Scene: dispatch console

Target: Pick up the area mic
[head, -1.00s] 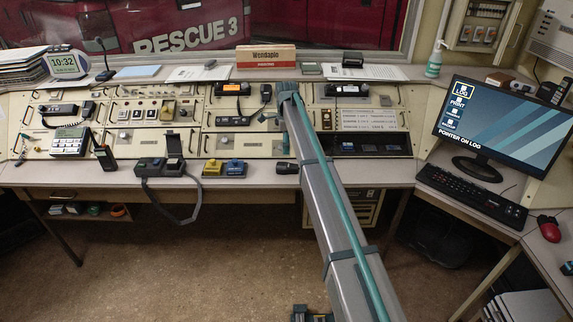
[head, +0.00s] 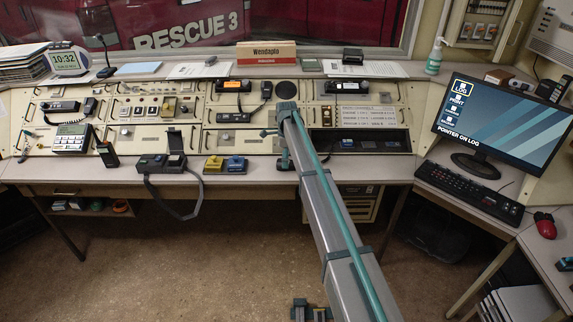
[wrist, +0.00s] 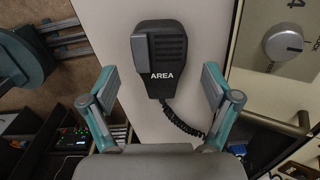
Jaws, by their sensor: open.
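The area mic (wrist: 160,52), a black hand mic with a ribbed grille and the white word AREA, lies on the pale desk ledge in the wrist view. Its coiled cord (wrist: 186,123) runs from its narrow end down to the right. My gripper (wrist: 158,82) is open, with one teal-and-grey finger on each side of the mic and space between each finger and it. In the head view my gripper (head: 285,158) is low over the desk's front ledge, and I cannot make out the mic there.
A yellow device and a blue device (head: 235,164) sit on the ledge to the left, past them a dark unit with a hanging cable (head: 152,163). The console panel with a round knob (wrist: 283,45) lies close to the right finger. The keyboard (head: 470,193) is farther right.

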